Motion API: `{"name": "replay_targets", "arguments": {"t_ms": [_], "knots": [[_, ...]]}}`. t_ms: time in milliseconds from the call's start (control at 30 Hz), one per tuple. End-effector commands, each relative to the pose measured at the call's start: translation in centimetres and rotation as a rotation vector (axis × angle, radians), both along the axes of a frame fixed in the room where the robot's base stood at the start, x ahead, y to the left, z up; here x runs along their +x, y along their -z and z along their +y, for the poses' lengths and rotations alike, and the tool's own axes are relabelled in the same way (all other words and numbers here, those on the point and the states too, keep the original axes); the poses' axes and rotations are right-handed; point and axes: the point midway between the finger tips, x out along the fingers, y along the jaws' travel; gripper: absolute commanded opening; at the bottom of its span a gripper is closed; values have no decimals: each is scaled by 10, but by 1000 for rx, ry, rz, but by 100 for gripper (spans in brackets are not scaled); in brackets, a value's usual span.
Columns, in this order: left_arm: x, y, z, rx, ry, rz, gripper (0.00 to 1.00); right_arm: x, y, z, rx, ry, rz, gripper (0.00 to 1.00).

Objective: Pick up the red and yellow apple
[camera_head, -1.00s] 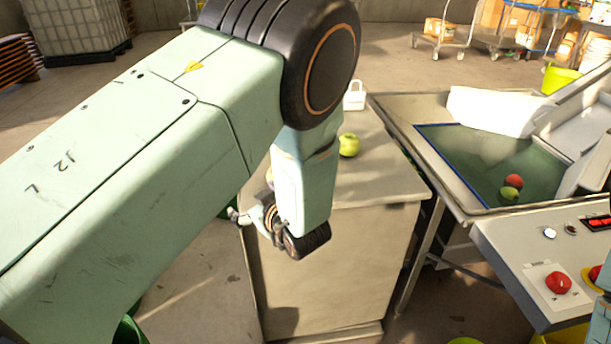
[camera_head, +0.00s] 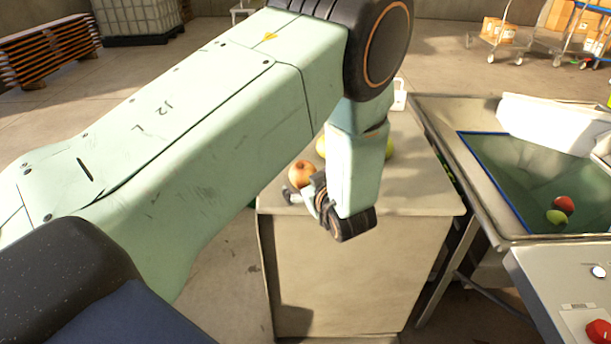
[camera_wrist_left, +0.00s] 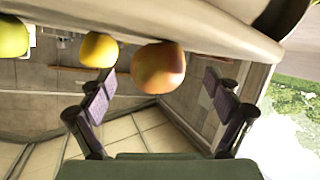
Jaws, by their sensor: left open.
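The red and yellow apple (camera_head: 302,174) sits on the cabinet top (camera_head: 425,190), near its left edge. In the left wrist view the apple (camera_wrist_left: 158,67) shows large, in front of the space between the two fingers. My left gripper (camera_head: 303,193) is open and empty, close beside the apple in the head view. In the left wrist view its dark-padded fingers (camera_wrist_left: 165,98) are spread wide, one to each side. Whether a finger touches the apple I cannot tell. My left arm hides part of the cabinet top. My right gripper is not in view.
A yellow apple (camera_wrist_left: 99,50) and a green apple (camera_wrist_left: 12,37) are beside it in the left wrist view. A white tag-like object (camera_head: 400,95) is at the cabinet's back. A metal wash basin (camera_head: 490,185) with a red apple (camera_head: 564,205) and a green apple (camera_head: 557,217) stands right.

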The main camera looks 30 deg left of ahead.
Motion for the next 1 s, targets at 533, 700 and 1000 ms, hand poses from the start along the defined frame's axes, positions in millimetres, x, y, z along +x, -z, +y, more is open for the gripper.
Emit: {"name": "replay_targets", "arguments": {"t_ms": [533,700,1000], "knots": [[29,9,30,0,3,-1,90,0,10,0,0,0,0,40],[30,9,30,0,3,-1,79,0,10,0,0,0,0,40],[29,9,30,0,3,-1,54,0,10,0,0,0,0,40]]}}
